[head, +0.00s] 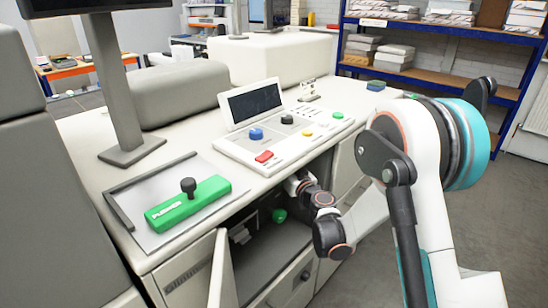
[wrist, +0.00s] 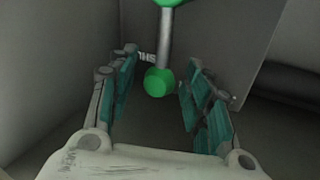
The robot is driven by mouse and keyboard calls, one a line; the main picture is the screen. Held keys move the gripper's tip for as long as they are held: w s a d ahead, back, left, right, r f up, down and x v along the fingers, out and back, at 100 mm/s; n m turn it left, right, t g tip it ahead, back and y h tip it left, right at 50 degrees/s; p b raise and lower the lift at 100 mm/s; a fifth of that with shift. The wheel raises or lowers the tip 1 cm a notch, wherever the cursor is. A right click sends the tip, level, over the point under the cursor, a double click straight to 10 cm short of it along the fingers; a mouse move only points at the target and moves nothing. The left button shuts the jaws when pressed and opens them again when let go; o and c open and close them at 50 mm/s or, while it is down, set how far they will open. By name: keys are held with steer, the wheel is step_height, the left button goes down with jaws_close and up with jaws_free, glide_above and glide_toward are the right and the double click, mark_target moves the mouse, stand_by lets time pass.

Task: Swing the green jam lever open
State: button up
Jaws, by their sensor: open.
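The green jam lever shows in the wrist view as a green ball knob (wrist: 158,82) on a grey metal rod, with another green part (wrist: 174,2) at the rod's top end. In the head view a green knob (head: 279,215) shows inside the open cabinet of the machine. My gripper (wrist: 160,75) is open, its two teal-padded fingers on either side of the knob. I see gaps between the pads and the knob. In the head view my arm reaches into the cabinet and the gripper's fingers are hidden there.
The cabinet door (head: 222,270) stands open at the front left of the opening. A grey panel (wrist: 215,45) rises right of the rod in the wrist view. The control panel (head: 283,135) and a green pusher block (head: 188,204) are on the machine top above.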

steer(key=shift+w+a, duration=0.2)
steer(key=shift+w, duration=0.2)
jaws_close()
